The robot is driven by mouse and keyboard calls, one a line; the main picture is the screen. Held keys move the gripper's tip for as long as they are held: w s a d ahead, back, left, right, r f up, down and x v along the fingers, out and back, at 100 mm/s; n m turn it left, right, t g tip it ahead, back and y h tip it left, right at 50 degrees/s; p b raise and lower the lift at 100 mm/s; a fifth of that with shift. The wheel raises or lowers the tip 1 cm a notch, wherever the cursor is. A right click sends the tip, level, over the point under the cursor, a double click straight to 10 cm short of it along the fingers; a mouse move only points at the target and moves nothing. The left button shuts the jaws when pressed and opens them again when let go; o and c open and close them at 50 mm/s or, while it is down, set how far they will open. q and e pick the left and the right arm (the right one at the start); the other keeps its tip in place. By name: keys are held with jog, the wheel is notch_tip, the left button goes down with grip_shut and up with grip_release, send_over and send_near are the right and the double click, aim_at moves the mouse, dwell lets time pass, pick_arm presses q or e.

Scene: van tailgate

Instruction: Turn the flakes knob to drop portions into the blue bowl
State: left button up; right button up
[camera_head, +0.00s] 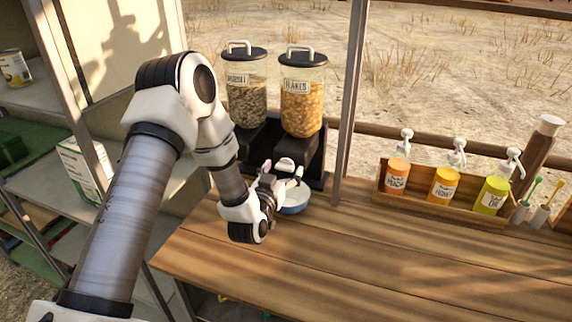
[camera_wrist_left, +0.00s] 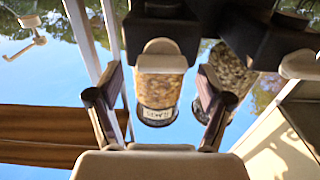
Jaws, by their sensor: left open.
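The flakes dispenser (camera_head: 303,103), a clear jar of golden flakes with a black lid, stands on a dark base at the back of the counter. It shows upside down in the left wrist view (camera_wrist_left: 157,92). A beige piece (camera_wrist_left: 161,56), seemingly its knob, lies between my finger lines there; I cannot tell whether they touch it. My left gripper (camera_head: 284,176) is open and empty, in front of the dispenser base. The blue bowl (camera_head: 296,204) sits on the counter just below it, partly hidden by the gripper.
A muesli dispenser (camera_head: 246,95) stands left of the flakes. A post (camera_head: 350,110) rises right of them. A wooden rack (camera_head: 440,206) with several pump bottles is at the right. The wooden counter (camera_head: 400,265) is clear in front.

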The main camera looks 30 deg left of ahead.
aim_at(286, 165)
pick_arm(q)
jog(key=shift+w+r, duration=0.1)
jog(key=shift+w, duration=0.6)
jog(key=shift+w+a, duration=0.15)
jog(key=shift+w, duration=0.15)
jog(key=shift+w+a+f, duration=0.15)
jog(key=shift+a+f, duration=0.2)
jog(key=shift+d+r, duration=0.15)
jog(key=c, duration=1.2)
jog(key=shift+o, duration=0.2)
jog(key=shift+m, duration=0.4)
jog(key=m, duration=0.3)
jog(key=shift+d+m+p, duration=0.1)
jog(key=shift+m+p, duration=0.2)
jog(key=shift+p, duration=0.1)
jog(key=m+p, duration=0.1)
jog(key=m, duration=0.3)
jog(key=shift+d+m, duration=0.1)
jog(key=shift+m, duration=0.2)
jog(key=m+p, duration=0.1)
jog(key=m, duration=0.3)
jog(key=shift+p, duration=0.3)
jog(key=m+p, duration=0.1)
jog(key=m, duration=0.3)
jog(key=shift+m, duration=0.4)
